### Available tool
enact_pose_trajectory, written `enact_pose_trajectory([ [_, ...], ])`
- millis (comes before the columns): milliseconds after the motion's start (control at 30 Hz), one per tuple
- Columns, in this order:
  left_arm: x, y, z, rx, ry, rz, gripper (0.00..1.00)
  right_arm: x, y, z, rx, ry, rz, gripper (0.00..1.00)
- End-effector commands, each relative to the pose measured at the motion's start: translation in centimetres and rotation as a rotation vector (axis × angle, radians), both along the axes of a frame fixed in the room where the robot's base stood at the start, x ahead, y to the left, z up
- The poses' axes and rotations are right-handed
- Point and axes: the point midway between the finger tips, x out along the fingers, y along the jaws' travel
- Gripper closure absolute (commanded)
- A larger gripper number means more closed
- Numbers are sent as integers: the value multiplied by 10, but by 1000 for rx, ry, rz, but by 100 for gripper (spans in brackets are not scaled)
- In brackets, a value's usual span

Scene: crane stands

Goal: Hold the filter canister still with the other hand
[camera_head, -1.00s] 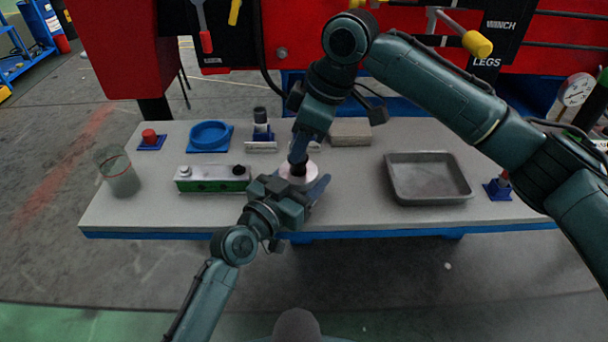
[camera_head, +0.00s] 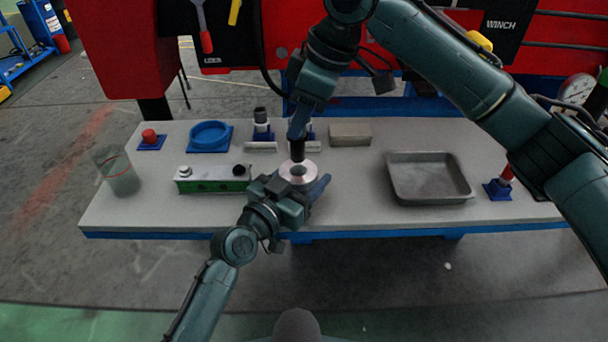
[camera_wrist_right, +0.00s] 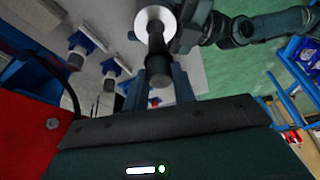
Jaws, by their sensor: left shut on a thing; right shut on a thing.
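The filter canister (camera_head: 312,171), a pale round body with a ring-shaped top, stands near the front middle of the bench. My left gripper (camera_head: 300,190) is shut on it from the front, with a blue finger along its right side. My right gripper (camera_head: 298,132) is above, pointing down and shut on a dark cylinder (camera_head: 297,151). The cylinder's lower end is at or just above the canister's top, where a dark opening shows. In the right wrist view the dark cylinder (camera_wrist_right: 156,62) lies between the fingers, with the pale canister ring (camera_wrist_right: 143,20) beyond.
The grey bench (camera_head: 350,210) holds a metal tray (camera_head: 430,180) at right, a green-sided box (camera_head: 212,184) and a clear cup (camera_head: 118,175) at left. A blue dish (camera_head: 209,136), dark-topped cylinder (camera_head: 261,118) and grey block (camera_head: 350,134) stand behind.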

Motion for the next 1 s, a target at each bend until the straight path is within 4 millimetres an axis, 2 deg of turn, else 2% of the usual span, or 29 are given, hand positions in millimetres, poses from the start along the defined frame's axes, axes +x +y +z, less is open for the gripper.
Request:
enact_pose_trajectory([
  [367, 0, 0, 0, 1, 1, 0, 76, 0, 0, 4, 0, 0, 0, 99],
  [400, 0, 0, 0, 1, 1, 0, 36, 0, 0, 4, 0, 0, 0, 99],
  [667, 0, 0, 0, 0, 0, 0, 15, 0, 0, 4, 0, 0, 0, 99],
  [1000, -5, 4, -1, 1, 0, 1, 14, 0, 0, 4, 0, 0, 0, 99],
])
